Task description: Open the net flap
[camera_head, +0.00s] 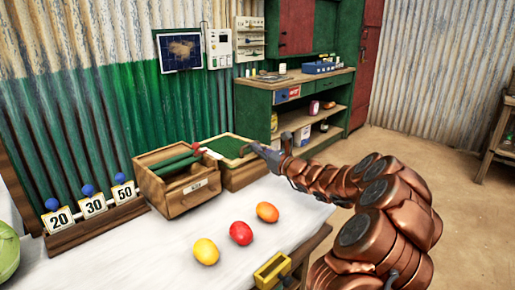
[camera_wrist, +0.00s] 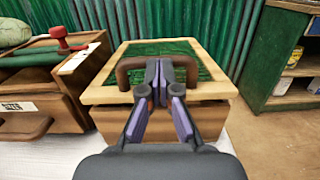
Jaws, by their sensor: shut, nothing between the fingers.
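The net flap (camera_wrist: 205,68) is a green mesh in a pale wooden frame. It lies over the top of a wooden box (camera_wrist: 112,122) and looks closed. It also shows in the head view (camera_head: 226,147). A brown arched handle (camera_wrist: 124,69) stands on its near side in the wrist view. My gripper (camera_wrist: 159,65) is shut and empty, with its fingertips in front of the handle's middle, hiding part of it. I cannot tell whether they touch it. In the head view my gripper (camera_head: 265,150) is at the box's right edge.
A wooden drawer box (camera_head: 185,190) with a red-and-green roller stands left of the net box. Yellow (camera_head: 206,251), red (camera_head: 241,233) and orange (camera_head: 267,212) fruits lie in front on the white table. A number rack (camera_head: 92,212) stands left; a green shelf (camera_head: 296,100) is behind.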

